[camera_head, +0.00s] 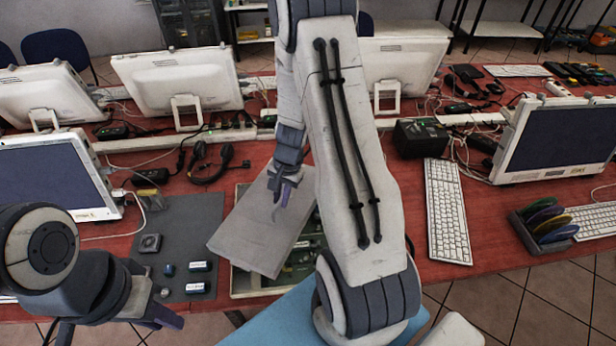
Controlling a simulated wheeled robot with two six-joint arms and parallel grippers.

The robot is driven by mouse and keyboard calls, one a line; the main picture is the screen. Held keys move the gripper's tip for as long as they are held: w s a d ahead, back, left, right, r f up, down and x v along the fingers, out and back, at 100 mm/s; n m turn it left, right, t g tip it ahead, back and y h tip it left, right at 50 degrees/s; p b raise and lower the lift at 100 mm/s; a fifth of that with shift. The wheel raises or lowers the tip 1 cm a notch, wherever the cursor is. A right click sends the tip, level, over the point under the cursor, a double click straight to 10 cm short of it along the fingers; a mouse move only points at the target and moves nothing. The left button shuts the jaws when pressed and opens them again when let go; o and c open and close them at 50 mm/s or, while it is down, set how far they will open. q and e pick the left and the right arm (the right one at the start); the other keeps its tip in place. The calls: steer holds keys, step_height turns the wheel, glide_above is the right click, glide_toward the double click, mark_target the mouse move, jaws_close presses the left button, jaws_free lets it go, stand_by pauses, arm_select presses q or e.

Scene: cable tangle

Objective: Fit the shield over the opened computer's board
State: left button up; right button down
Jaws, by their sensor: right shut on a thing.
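The shield (248,228) is a flat grey plate, tilted in the picture, over the opened computer. The computer's pale case (240,284) shows around it, and part of its green board (301,262) is visible at the plate's lower right. My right gripper (284,194) is shut on the shield near its upper right edge. The plate covers much of the board; whether it touches the case cannot be told. My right arm hides the case's right side. My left gripper (160,318) is at the lower left, away from the shield, its jaws only partly seen.
A dark grey mat (190,228) left of the case holds a small fan (150,243) and several blue-and-white cylinders (200,266). Headphones (212,163) and cables lie behind. A white keyboard (446,212) and a disc rack (550,225) stand to the right. Monitors line the back.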

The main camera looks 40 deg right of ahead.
mark_target(309, 196)
steer(key=d+m, duration=0.2)
steer(key=m, duration=0.1)
steer(key=s+d+r+m+h, duration=0.1)
steer(key=d+m, duration=0.2)
steer(key=d+r+m+t, duration=0.1)
steer(key=d+m, duration=0.2)
steer(key=m, duration=0.1)
steer(key=shift+s+d+r+h+p, duration=0.1)
steer(key=shift+s+d+h+p, duration=0.1)
steer(key=shift+h+p, duration=0.15)
steer(key=shift+s+d+m, duration=0.2)
steer(key=shift+d+m, duration=0.35)
steer(key=shift+m, duration=0.35)
step_height(309, 196, down, 7)
steer(key=b, duration=0.7)
steer(key=shift+f+b, duration=0.2)
steer(key=shift+b, duration=0.1)
steer(key=shift+w+d+p, duration=0.1)
steer(key=shift+w+p, duration=0.05)
steer(key=shift+p, duration=0.2)
steer(key=shift+w, duration=0.2)
steer(key=shift+f+b, duration=0.65)
steer(key=shift+f, duration=0.05)
steer(key=shift+d, duration=0.1)
